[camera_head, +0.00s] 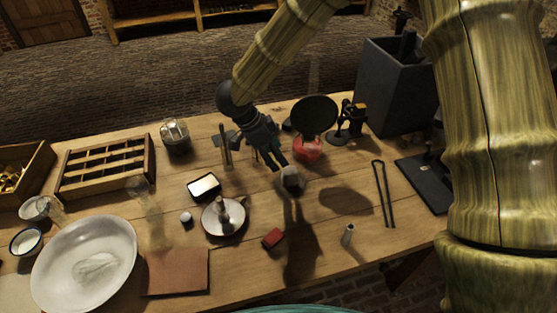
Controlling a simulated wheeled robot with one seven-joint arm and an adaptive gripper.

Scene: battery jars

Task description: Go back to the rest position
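My gripper (277,164) is over the middle of the wooden table (325,228), pointing down and toward me. A small grey block-like object (292,180) shows just past its fingertips; I cannot tell whether they touch. The fingertips look close together, but the view is too small to show whether they are open or shut. My arm reaches in from the upper right.
Near the gripper are a red-based stand with a dark disc (314,113), a candle holder (222,215) and a red block (273,238). A glass jar (174,134), wooden rack (104,167) and white basin (82,262) stand left. A grey box (386,88) stands back right.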

